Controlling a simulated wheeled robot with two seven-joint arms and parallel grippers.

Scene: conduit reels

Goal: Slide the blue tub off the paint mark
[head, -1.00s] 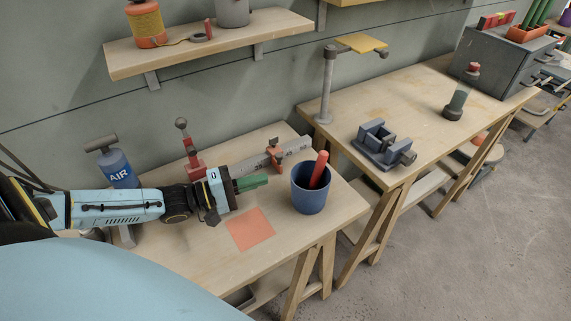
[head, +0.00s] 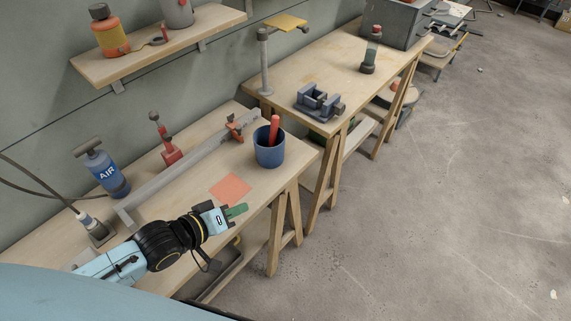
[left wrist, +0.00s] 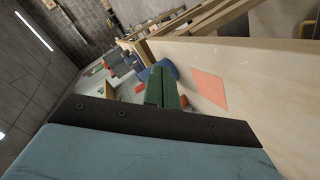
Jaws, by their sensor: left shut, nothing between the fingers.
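The blue tub (head: 269,152) stands upright on the near workbench with a red handle (head: 274,128) sticking out of its top. The orange-red paint mark (head: 230,188) lies flat on the bench to the left of the tub; the tub is clear of it. My left gripper (head: 238,211) is shut and empty, with green fingers, over the bench's front edge just nearer than the mark. In the left wrist view the shut green fingers (left wrist: 162,88) partly hide the blue tub (left wrist: 168,69), and the mark (left wrist: 209,90) shows to their right. My right gripper is not in view.
Behind the mark, a long grey rail (head: 185,168) with red clamps runs along the bench. A blue AIR bottle (head: 106,172) stands at the left. A second bench (head: 335,75) holds a vise (head: 319,101). Bench top around the mark is bare.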

